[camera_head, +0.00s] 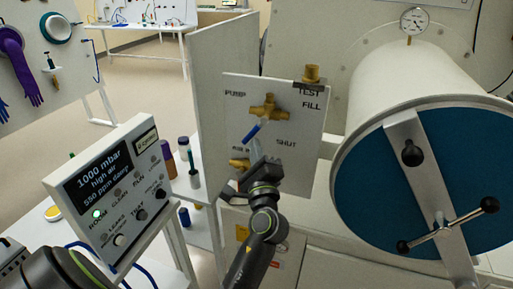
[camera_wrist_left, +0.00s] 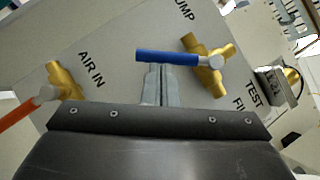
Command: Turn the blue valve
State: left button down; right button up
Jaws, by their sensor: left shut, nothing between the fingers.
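The blue valve has a blue lever handle (camera_head: 252,133) and a brass body (camera_head: 264,110) on the white panel (camera_head: 300,160) marked PUMP, TEST, FILL and SHUT. In the head view the handle slants down and left from the body. In the left wrist view the blue handle (camera_wrist_left: 167,57) lies across just beyond the fingertips, with its brass body (camera_wrist_left: 208,65) at right. My left gripper (camera_head: 257,155) is shut and empty, its tips close to the handle. I cannot tell whether they touch it. My right gripper is not in view.
A second brass valve (camera_wrist_left: 62,80) with an orange-red handle (camera_wrist_left: 22,115) sits by the AIR IN label. A large white cylinder with a blue door (camera_head: 375,185) stands at right. A readout box (camera_head: 110,185) and shelf bottles are at left.

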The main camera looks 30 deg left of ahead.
pick_arm(q)
jog(key=shift+w, duration=0.15)
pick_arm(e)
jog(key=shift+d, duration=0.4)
pick_arm(q)
jog(key=shift+m, duration=0.5)
